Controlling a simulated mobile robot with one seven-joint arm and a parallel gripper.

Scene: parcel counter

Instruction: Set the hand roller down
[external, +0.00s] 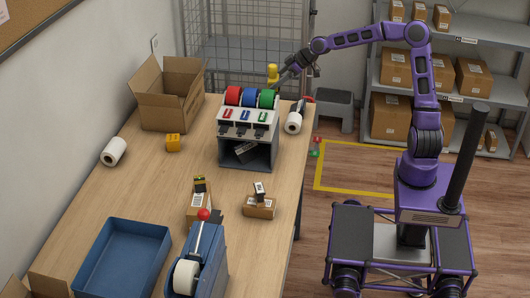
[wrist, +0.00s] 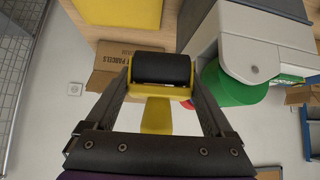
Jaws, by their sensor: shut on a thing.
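The hand roller (external: 272,73) has a yellow body and handle and a black roller. My gripper (external: 279,80) is shut on it and holds it in the air, just above the back of the rack with coloured rolls. In the wrist view the hand roller (wrist: 157,115) sits between the two fingers of my gripper (wrist: 160,80), its black drum across the fingertips. The fingers hide parts of its sides.
The grey rack (external: 250,152) carries red, blue and green rolls.

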